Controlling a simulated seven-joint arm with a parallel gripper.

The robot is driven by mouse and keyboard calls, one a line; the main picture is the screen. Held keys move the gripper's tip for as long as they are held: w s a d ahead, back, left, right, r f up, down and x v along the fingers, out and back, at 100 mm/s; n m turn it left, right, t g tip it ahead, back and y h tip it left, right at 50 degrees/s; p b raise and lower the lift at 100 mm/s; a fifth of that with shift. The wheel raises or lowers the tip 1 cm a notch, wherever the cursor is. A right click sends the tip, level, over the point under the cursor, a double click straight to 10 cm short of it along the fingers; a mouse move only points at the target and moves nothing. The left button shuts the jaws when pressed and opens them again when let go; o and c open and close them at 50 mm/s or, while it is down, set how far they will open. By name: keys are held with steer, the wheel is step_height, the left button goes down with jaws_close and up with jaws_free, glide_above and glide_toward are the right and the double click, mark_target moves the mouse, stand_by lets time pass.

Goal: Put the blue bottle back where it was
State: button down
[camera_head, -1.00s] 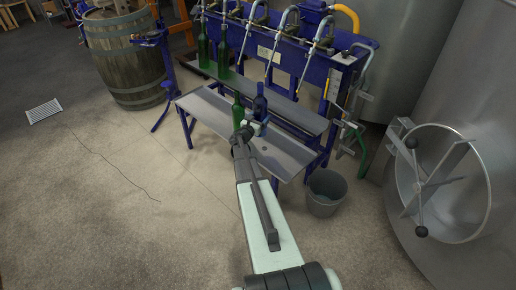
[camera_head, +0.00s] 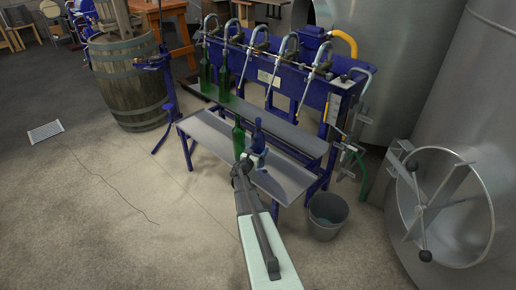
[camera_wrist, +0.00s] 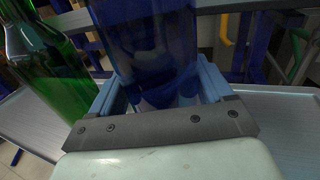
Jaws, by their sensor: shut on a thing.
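The blue bottle (camera_head: 258,136) stands upright in my gripper (camera_head: 255,157), over the lower front shelf (camera_head: 285,179) of the filling bench. In the wrist view the blue bottle (camera_wrist: 155,50) is between the two light-blue fingers of my gripper (camera_wrist: 160,98), which are shut on it. Its base is hidden by my gripper, so I cannot tell whether it touches the shelf. A green bottle (camera_head: 238,137) is just left of it, and this green bottle (camera_wrist: 45,65) also shows close to the left finger in the wrist view.
Two more green bottles (camera_head: 205,66) (camera_head: 223,74) stand on the upper shelf (camera_head: 270,120) below the filling spouts. A grey bucket (camera_head: 326,215) stands on the floor to the right. A steel tank (camera_head: 440,90) is at the right. The front shelf is bare right of the blue bottle.

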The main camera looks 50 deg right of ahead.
steer(key=shift+f, duration=1.5)
steer(key=shift+f, duration=0.45)
jaws_free()
steer(key=shift+r, duration=0.35)
steer(key=v, duration=1.2)
